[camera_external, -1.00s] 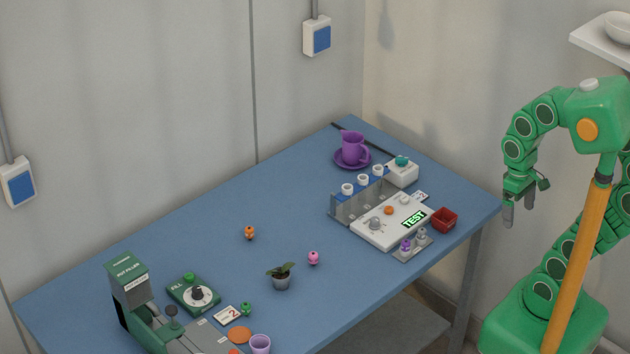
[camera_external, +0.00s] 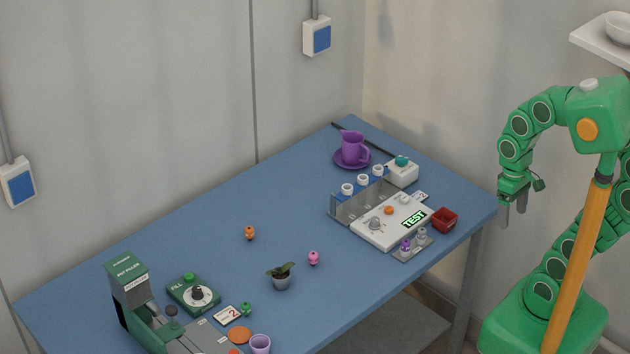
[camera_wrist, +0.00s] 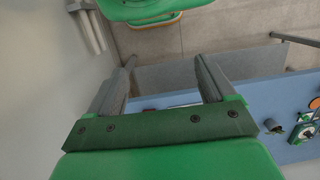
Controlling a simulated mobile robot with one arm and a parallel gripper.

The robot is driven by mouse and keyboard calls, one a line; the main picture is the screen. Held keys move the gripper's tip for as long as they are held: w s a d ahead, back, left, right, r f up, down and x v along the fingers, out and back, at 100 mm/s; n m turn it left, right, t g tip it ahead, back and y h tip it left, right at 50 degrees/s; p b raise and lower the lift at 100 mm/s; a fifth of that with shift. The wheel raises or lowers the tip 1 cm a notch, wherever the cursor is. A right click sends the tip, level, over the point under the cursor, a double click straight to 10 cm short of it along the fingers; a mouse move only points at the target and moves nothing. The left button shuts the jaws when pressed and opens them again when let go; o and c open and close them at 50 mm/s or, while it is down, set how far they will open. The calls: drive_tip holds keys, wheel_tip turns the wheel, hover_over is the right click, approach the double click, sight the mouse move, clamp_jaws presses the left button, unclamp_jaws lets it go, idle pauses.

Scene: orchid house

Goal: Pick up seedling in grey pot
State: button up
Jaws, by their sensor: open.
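The seedling in the grey pot (camera_external: 281,281) stands upright on the blue table, towards its front edge, with dark green leaves above the small pot. It also shows small in the wrist view (camera_wrist: 274,126), at the right. My gripper (camera_external: 512,208) hangs off the table's right end, far to the right of the pot. In the wrist view my gripper (camera_wrist: 160,82) has its two fingers spread apart with nothing between them.
The blue table (camera_external: 200,255) holds a pink figure (camera_external: 313,258) and an orange figure (camera_external: 249,233) near the pot. A green dial box (camera_external: 193,294) is to its left. A white test device (camera_external: 378,230), a red box (camera_external: 445,220) and a purple jug (camera_external: 354,146) stand towards the right end.

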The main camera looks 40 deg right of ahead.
sight(282, 276)
drive_tip(key=w+a+r+m+y, duration=0.2)
drive_tip(key=w+a+y, duration=0.5)
drive_tip(key=a, duration=0.8)
drive_tip(key=w+a+r+m+y, duration=0.2)
drive_tip(key=w+a+y, duration=0.2)
drive_tip(key=w+a, duration=0.85)
drive_tip(key=w+a+f+m+t+y, duration=0.3)
drive_tip(key=w+a+m+y, duration=0.1)
drive_tip(key=w+a+m, duration=0.45)
drive_tip(key=w+f+m+t+h, duration=0.1)
drive_tip(key=w+f+m, duration=0.2)
drive_tip(key=f, duration=0.3)
drive_tip(key=w+f+m+t+h, duration=0.1)
drive_tip(key=w+f+m, duration=0.3)
drive_tip(key=f, duration=0.3)
drive_tip(key=w+f+m+t+h, duration=0.1)
drive_tip(key=w+f+m, duration=0.3)
drive_tip(key=f, duration=0.3)
drive_tip(key=shift+d+t, duration=0.1)
drive_tip(key=shift+t, duration=0.2)
drive_tip(key=shift+w+d+f+x, duration=0.1)
drive_tip(key=shift+w+x, duration=0.05)
drive_tip(key=shift+x, duration=1.5)
drive_tip(key=shift+w+d+f+x, duration=0.1)
drive_tip(key=shift+f+x, duration=0.05)
drive_tip(key=shift+x, duration=1.5)
drive_tip(key=shift+w+a+f, duration=0.15)
drive_tip(key=shift+a+f, duration=0.05)
drive_tip(key=shift+a, duration=0.3)
